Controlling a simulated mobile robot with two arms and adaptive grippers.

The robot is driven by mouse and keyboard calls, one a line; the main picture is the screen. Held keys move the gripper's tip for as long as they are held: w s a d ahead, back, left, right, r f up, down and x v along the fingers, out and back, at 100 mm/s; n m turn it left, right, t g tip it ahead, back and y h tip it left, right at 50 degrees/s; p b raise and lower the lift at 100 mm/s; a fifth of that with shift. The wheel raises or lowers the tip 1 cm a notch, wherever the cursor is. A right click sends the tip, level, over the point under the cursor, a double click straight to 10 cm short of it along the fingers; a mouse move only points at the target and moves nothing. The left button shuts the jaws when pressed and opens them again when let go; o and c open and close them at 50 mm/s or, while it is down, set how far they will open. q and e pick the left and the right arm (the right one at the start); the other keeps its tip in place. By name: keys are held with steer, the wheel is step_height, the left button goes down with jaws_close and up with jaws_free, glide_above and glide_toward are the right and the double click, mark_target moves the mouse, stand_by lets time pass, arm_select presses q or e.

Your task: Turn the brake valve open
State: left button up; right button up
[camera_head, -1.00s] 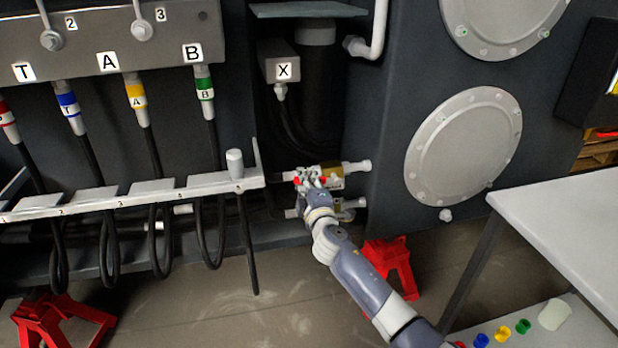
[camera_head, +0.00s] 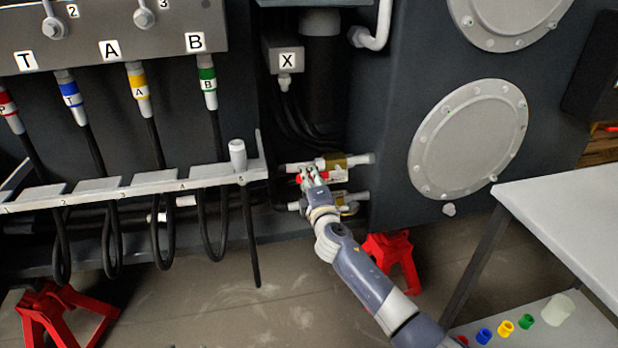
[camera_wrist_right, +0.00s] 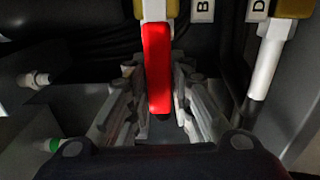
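The brake valve (camera_head: 334,161) is a brass-coloured body on a pale horizontal pipe, low on the dark chassis in the head view. Its red handle (camera_wrist_right: 157,70) shows clearly in the right wrist view, pointing from the valve towards my wrist. My right gripper (camera_head: 312,176) is at the valve. In the right wrist view the right gripper's fingers (camera_wrist_right: 160,100) stand on either side of the red handle, apparently with small gaps, so it looks open around it. The fingers hide much of the handle in the head view. My left gripper is not in view.
A second pipe fitting (camera_head: 338,201) sits just below the valve. A grey hose rail (camera_head: 130,188) with looped hoses stands to the left. A red stand (camera_head: 392,258) is on the floor below. A grey table (camera_head: 570,215) is at the right.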

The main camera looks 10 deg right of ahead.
steer(key=shift+o, duration=1.2)
steer(key=shift+f, duration=0.1)
steer(key=s, duration=1.2)
steer(key=shift+d, duration=0.2)
